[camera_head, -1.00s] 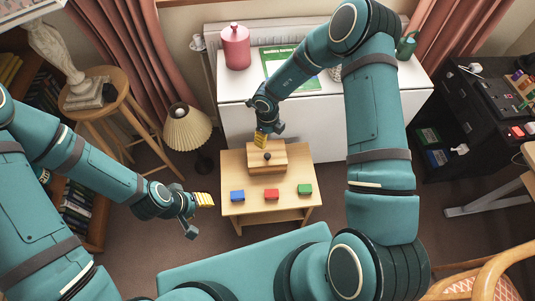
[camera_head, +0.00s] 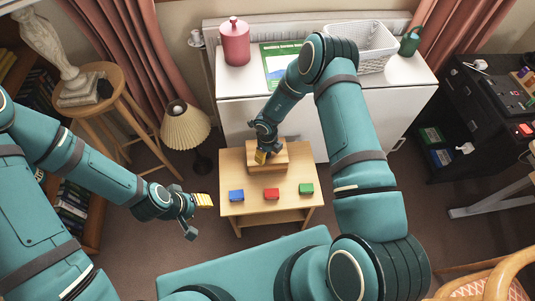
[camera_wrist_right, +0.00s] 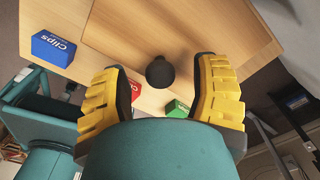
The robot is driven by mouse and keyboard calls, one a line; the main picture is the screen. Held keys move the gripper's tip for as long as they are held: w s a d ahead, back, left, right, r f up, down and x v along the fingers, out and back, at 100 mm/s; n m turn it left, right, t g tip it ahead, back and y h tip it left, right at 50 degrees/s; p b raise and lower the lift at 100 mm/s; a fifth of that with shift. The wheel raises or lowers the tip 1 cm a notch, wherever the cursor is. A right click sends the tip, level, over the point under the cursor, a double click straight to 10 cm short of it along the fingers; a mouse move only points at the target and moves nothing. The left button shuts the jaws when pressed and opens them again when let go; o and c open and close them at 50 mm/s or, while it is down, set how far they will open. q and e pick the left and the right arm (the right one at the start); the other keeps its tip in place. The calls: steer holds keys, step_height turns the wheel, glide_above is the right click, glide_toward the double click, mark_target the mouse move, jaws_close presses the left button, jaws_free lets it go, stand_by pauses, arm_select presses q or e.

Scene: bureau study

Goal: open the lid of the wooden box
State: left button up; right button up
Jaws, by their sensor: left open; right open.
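The wooden box (camera_head: 277,165) stands at the back of a small wooden table (camera_head: 240,212), partly hidden by my right gripper (camera_head: 266,148). In the right wrist view, the black round knob (camera_wrist_right: 160,72) sits between the yellow fingers of my right gripper (camera_wrist_right: 165,90), with a gap on each side. The fingers are open and not touching the knob. The lid looks closed. My left gripper (camera_head: 199,215) is open and empty, left of the table in mid-air.
A blue Clips box (camera_head: 236,196), a red box (camera_head: 271,194) and a green box (camera_head: 306,188) lie along the table's front. A lamp (camera_head: 187,128) stands to the left. A white cabinet (camera_head: 232,113) stands behind, with a white basket (camera_head: 361,45) on top.

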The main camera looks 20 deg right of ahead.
steer(key=shift+o, duration=0.2)
steer(key=shift+f, duration=0.1)
jaws_close()
steer(key=shift+w+d+r+p, duration=0.1)
steer(key=shift+w+r+p, duration=0.3)
steer(key=shift+r+p, duration=0.25)
steer(key=shift+w+d+r+p, duration=0.1)
steer(key=shift+w+r+p, duration=0.25)
steer(key=shift+r+p, duration=0.2)
steer(key=shift+w+d+r+p, duration=0.15)
steer(key=shift+w+r+p, duration=0.35)
steer(key=shift+w+r, duration=0.3)
